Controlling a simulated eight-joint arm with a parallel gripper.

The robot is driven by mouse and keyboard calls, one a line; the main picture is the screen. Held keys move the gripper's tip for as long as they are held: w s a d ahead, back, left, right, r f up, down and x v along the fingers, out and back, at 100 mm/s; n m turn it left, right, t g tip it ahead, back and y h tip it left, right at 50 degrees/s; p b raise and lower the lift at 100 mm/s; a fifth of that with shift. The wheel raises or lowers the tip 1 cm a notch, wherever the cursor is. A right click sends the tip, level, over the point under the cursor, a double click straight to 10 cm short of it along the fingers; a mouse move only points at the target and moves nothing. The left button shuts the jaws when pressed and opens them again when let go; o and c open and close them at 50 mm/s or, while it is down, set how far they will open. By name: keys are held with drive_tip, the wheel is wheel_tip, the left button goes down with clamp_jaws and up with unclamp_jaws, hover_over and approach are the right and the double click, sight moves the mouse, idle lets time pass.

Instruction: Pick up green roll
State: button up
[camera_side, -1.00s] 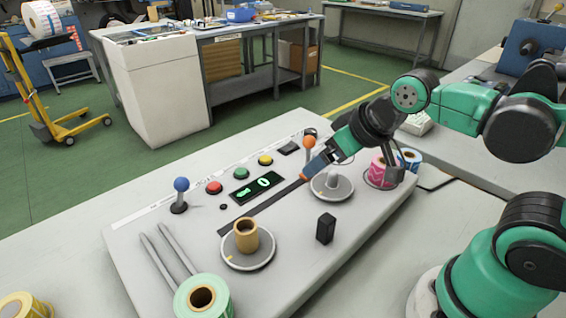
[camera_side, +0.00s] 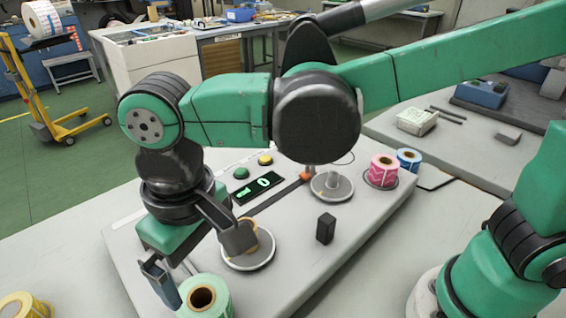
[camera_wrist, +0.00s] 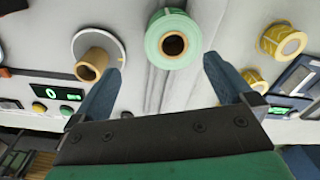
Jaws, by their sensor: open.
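The green roll (camera_side: 222,297) stands upright at the bottom of the side view, its dark core hole facing up and its lower part cut off by the frame edge. My gripper (camera_side: 168,288) is just left of and above it, pointing down, with one blue finger showing clearly. In the wrist view the green roll (camera_wrist: 186,24) lies ahead, between the lines of my two open blue fingers (camera_wrist: 163,67). The fingers are empty and the roll appears apart from them.
A brown core (camera_wrist: 92,65) sits on a round disc (camera_side: 250,262) beside the green roll. Two grey rods (camera_wrist: 158,88) run close to the roll. Yellow rolls (camera_wrist: 280,40) lie to the other side. A black block (camera_side: 325,228) and a pink roll (camera_side: 383,170) stand farther right.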

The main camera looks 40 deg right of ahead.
sight(202, 299)
drive_tip(key=shift+s+a+f, duration=0.15)
drive_tip(key=shift+a+f, duration=0.1)
drive_tip(key=shift+f, duration=0.75)
drive_tip(key=shift+s+a+f, duration=0.1)
drive_tip(key=shift+a+f, duration=0.1)
drive_tip(key=shift+f, duration=0.8)
drive_tip(key=shift+s+a+f, duration=0.15)
drive_tip(key=shift+a+f, duration=0.1)
drive_tip(key=shift+f, duration=0.75)
drive_tip(key=c, duration=1.2)
drive_tip(key=shift+c, duration=0.2)
drive_tip(key=shift+r, duration=0.1)
wheel_tip(202, 299, up, 20)
